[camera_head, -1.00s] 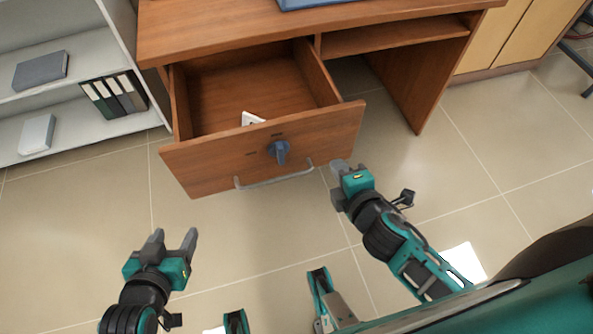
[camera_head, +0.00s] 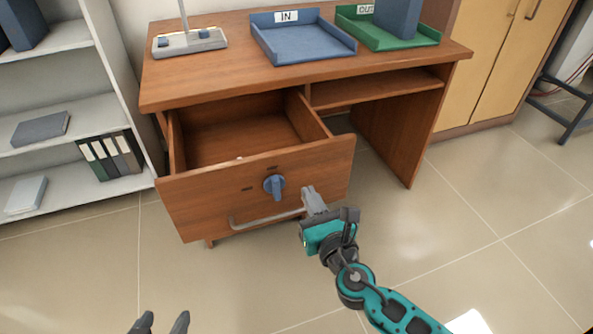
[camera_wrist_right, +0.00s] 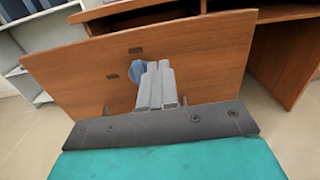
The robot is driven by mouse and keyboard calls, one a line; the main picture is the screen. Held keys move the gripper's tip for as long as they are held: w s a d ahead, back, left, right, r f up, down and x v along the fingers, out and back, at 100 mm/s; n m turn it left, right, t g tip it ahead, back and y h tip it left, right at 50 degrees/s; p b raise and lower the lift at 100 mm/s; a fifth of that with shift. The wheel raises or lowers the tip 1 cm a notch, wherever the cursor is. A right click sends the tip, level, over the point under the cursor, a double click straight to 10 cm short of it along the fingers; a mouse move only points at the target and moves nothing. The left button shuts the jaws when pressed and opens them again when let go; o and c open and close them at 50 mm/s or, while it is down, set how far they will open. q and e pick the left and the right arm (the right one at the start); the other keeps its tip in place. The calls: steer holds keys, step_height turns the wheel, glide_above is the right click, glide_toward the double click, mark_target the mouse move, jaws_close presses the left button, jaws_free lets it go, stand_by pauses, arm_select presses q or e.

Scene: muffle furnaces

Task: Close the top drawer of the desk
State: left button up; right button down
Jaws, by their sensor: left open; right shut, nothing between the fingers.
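The desk's top drawer (camera_head: 215,208) is pulled out, with its wooden front facing me. The front carries a blue knob (camera_head: 274,187) and a grey bar handle (camera_head: 265,217) below it. My right gripper (camera_head: 309,194) is shut and empty, at the right part of the drawer front near the handle's right end. Whether its tips touch the wood I cannot tell. In the right wrist view the closed fingers (camera_wrist_right: 157,85) point at the drawer front (camera_wrist_right: 205,60) and partly cover the knob. My left gripper (camera_head: 160,325) is open at the bottom edge, away from the drawer.
The desk top (camera_head: 230,75) holds a blue tray (camera_head: 300,60), a green tray (camera_head: 385,42) and a grey stand (camera_head: 190,42). A grey shelf (camera_head: 80,95) stands left of the desk. Yellow cabinets (camera_head: 495,65) stand to the right. The floor in front is clear.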

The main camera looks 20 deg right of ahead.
mark_target(292, 161)
steer(key=w, duration=0.8)
steer(key=shift+w+a+b, duration=0.15)
steer(key=shift+b, duration=0.15)
arm_select(q)
steer(key=shift+s+d+f, duration=0.1)
steer(key=shift+s+f, duration=0.1)
steer(key=shift+f, duration=0.15)
arm_select(e)
steer(key=shift+w, duration=0.25)
